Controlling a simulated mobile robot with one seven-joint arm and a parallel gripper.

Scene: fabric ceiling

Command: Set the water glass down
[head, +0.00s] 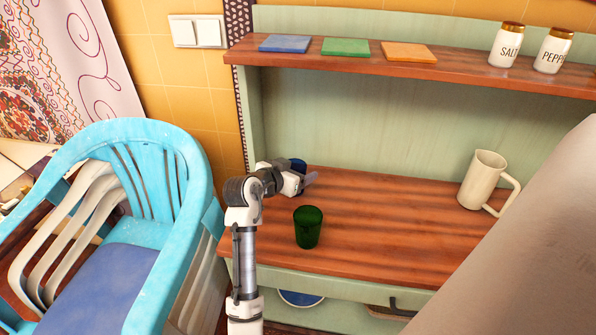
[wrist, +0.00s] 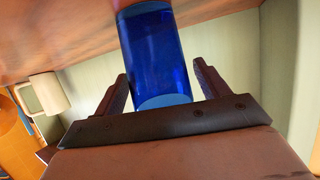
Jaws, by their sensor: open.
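A blue glass (head: 298,164) stands at the back left of the wooden counter, mostly hidden behind my gripper (head: 308,179) in the head view. In the wrist view, which looks turned over, the blue glass (wrist: 158,55) stands with one end at the wood surface (wrist: 60,30). My gripper's two dark fingers (wrist: 160,80) are spread, one on each side of the blue glass, with visible gaps. A dark green glass (head: 308,227) stands upright on the counter in front of my gripper.
A cream mug (head: 483,180) stands at the counter's right; it also shows in the wrist view (wrist: 46,94). A shelf (head: 460,67) above holds coloured tiles and salt and pepper jars. Blue chairs (head: 180,150) stand left. The counter's middle is clear.

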